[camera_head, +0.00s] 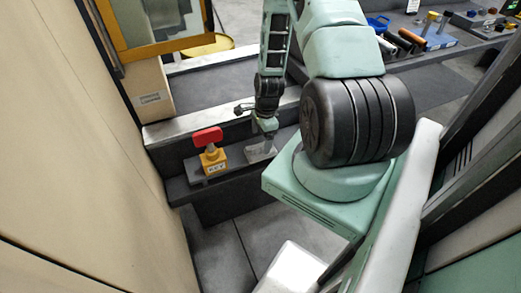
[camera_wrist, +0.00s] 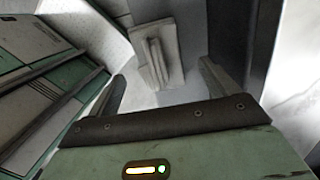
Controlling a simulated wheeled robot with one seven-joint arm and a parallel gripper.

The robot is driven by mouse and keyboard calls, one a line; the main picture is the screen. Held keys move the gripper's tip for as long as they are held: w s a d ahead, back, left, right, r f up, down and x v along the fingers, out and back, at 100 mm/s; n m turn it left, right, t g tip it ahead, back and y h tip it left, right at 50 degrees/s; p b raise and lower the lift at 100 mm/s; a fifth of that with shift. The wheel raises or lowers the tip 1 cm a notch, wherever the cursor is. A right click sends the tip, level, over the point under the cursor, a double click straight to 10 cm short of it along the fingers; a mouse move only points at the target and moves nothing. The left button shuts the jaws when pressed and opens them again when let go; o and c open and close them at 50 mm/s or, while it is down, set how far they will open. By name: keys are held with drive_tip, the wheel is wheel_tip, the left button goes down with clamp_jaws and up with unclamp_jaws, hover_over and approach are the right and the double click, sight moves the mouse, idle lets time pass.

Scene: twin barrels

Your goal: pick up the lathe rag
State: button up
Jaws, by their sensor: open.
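The lathe rag (camera_wrist: 168,38) is a pale grey folded cloth with a raised fold in its middle. It lies on a light surface in the wrist view, beyond and between my fingertips. In the head view the rag (camera_head: 257,151) shows as a small grey patch on a dark ledge, partly hidden by my gripper. My gripper (camera_wrist: 162,78) is open and empty, with one finger on each side of the raised fold. In the head view my gripper (camera_head: 268,133) points down just above the rag; whether it touches cannot be told.
A yellow block with a red key-like handle (camera_head: 208,137) stands on the ledge left of the rag. A tall beige panel (camera_head: 85,150) closes the left side. A bench with a blue tray (camera_head: 378,23) and several small parts stands at the back right.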

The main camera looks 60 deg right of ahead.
sight(261, 145)
drive_tip(key=shift+a+f+p, duration=0.15)
drive_tip(key=shift+f+p, duration=0.1)
drive_tip(key=shift+f, duration=0.85)
drive_tip(key=shift+a+f+p, duration=0.1)
drive_tip(key=shift+f+p, duration=0.15)
drive_tip(key=shift+f, duration=0.8)
drive_tip(key=shift+c, duration=0.3)
drive_tip(key=c, duration=1.1)
wheel_tip(261, 145, up, 10)
drive_tip(key=shift+r+b, duration=0.1)
drive_tip(key=shift+b, duration=0.65)
